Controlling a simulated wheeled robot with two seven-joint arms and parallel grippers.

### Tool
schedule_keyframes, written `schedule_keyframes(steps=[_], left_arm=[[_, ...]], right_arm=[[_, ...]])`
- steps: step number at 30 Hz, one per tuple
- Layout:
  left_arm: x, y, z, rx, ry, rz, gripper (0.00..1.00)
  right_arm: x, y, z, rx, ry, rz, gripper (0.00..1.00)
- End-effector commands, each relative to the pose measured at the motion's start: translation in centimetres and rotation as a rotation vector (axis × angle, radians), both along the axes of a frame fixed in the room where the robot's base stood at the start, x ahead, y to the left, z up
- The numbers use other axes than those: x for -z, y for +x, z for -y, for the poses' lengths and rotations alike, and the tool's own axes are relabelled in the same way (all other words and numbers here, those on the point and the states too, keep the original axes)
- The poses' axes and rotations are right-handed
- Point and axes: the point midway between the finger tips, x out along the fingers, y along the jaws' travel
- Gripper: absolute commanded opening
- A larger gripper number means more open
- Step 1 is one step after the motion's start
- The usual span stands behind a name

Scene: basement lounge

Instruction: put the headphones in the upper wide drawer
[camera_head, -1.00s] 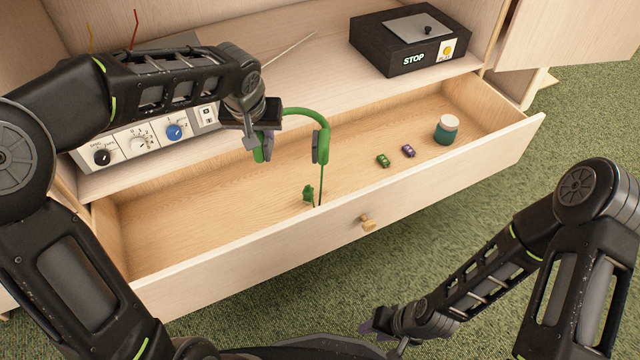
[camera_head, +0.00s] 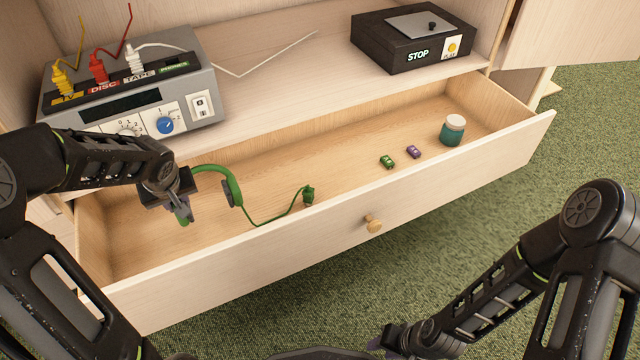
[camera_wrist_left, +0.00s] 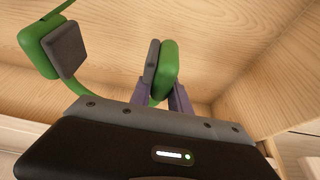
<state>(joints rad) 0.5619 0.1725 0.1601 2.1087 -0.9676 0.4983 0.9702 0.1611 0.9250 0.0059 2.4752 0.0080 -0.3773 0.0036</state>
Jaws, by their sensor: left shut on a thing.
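The green headphones (camera_head: 233,186) hang from my left gripper (camera_head: 183,212), which is shut on one ear cup. In the left wrist view that ear cup (camera_wrist_left: 163,72) sits between the fingers, and the other cup is at the upper left. The headphones are over the left part of the open wide drawer (camera_head: 300,255). Their green cable runs right to a green plug (camera_head: 308,194) in the drawer. I cannot tell whether the headphones touch the drawer floor. My right gripper (camera_head: 385,345) is low at the bottom, in front of the drawer; its fingers are too unclear to judge.
In the drawer's right part are a green toy car (camera_head: 387,161), a purple toy car (camera_head: 414,152) and a teal jar (camera_head: 453,130). A grey switch box (camera_head: 130,85) with plugs and a black STOP box (camera_head: 412,42) stand on the shelf above. The drawer's middle is mostly free.

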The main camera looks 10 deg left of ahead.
Motion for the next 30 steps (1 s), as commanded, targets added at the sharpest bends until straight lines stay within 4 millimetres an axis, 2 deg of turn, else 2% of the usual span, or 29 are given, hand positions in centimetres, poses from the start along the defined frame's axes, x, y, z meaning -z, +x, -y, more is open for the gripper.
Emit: schedule_keyframes(steps=[17, 20, 27, 30], left_arm=[[0.1, -0.1, -0.3, -0.002, -0.001, 0.0, 0.0], [1.0, -0.2, -0.3, -0.001, 0.0, -0.001, 0.0], [4.8, -0.1, -0.3, -0.002, -0.001, -0.002, 0.0], [5.2, -0.1, -0.3, -0.003, -0.001, -0.001, 0.0]], right_arm=[[0.1, 0.0, 0.1, 0.005, -0.001, -0.001, 0.36], [0.6, 0.0, 0.1, 0.006, -0.001, 0.001, 0.36], [2.8, 0.3, 0.0, 0.01, -0.002, 0.009, 0.36], [2.9, 0.4, 0.0, 0.01, -0.003, 0.011, 0.36]])
